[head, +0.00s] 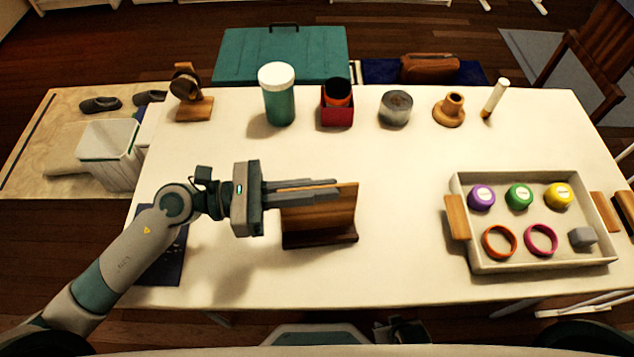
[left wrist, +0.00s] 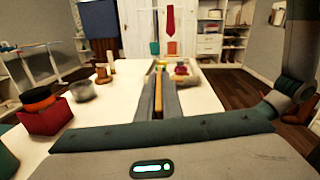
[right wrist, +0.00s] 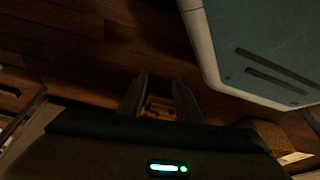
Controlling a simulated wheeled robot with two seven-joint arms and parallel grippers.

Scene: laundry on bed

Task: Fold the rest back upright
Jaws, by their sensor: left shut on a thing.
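The wooden rest (head: 320,218) stands on the table left of centre, with a dark base strip along its front and its brown panel raised, leaning slightly back. My left gripper (head: 318,188) reaches in from the left at the panel's upper edge. Its fingers are shut on the panel, whose edge shows as a thin wooden strip (left wrist: 158,98) between them in the left wrist view. My right gripper (right wrist: 160,98) is open and empty, low over the dark floor; it is out of the head view.
A tray (head: 530,263) with coloured lids and rings stands at the right. A teal jar (head: 279,100), a red box (head: 337,116), a grey tin (head: 396,108) and a wooden holder (head: 449,110) line the back. A dark blue booklet (head: 165,262) lies under my left arm. The front middle is clear.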

